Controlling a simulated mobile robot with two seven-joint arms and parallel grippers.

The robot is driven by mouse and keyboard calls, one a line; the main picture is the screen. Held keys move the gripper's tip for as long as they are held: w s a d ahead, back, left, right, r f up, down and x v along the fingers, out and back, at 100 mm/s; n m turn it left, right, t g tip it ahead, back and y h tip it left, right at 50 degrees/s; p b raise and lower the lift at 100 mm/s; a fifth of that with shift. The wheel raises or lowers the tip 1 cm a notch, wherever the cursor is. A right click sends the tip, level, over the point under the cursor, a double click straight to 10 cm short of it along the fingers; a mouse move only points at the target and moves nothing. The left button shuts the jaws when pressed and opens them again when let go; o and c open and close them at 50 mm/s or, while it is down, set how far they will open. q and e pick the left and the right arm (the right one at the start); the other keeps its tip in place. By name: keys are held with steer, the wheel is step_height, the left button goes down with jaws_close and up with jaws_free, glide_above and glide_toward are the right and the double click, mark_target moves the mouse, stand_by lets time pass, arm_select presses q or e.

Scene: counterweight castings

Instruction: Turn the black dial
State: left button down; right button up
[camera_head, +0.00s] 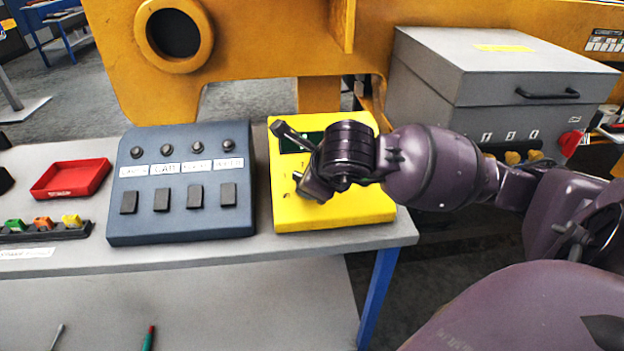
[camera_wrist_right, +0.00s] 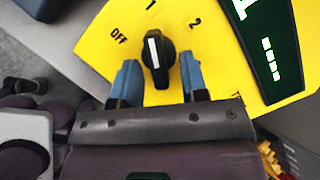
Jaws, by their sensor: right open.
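The black dial (camera_wrist_right: 159,72) sits on the yellow panel, with a white pointer line on it. The line points up in the right wrist view, toward the mark 1; OFF is to its left and 2 to its right. My right gripper (camera_wrist_right: 158,68) is open, with one blue finger on each side of the dial. Yellow shows between the dial and each fingertip. In the head view my right gripper (camera_head: 306,184) is over the yellow panel (camera_head: 350,212) and hides the dial. My left gripper is not in view.
A dark green display (camera_wrist_right: 266,45) is beside the dial. A blue-grey box (camera_head: 180,225) with several buttons and knobs stands left of the panel. A red tray (camera_head: 72,178) lies further left. A grey case (camera_head: 480,75) with a red knob is at right.

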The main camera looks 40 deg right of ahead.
arm_select(q)
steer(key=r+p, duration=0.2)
steer(key=p, duration=0.1)
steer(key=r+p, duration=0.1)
steer(key=p, duration=0.1)
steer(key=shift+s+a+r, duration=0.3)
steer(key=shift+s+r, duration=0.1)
arm_select(e)
steer(key=v, duration=1)
steer(key=shift+s+r, duration=0.2)
steer(key=shift+r, duration=0.15)
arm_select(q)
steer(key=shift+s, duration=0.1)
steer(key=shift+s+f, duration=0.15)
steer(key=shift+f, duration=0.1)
arm_select(e)
steer(key=shift+f, duration=0.1)
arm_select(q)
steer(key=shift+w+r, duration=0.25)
arm_select(e)
steer(key=shift+a, duration=0.15)
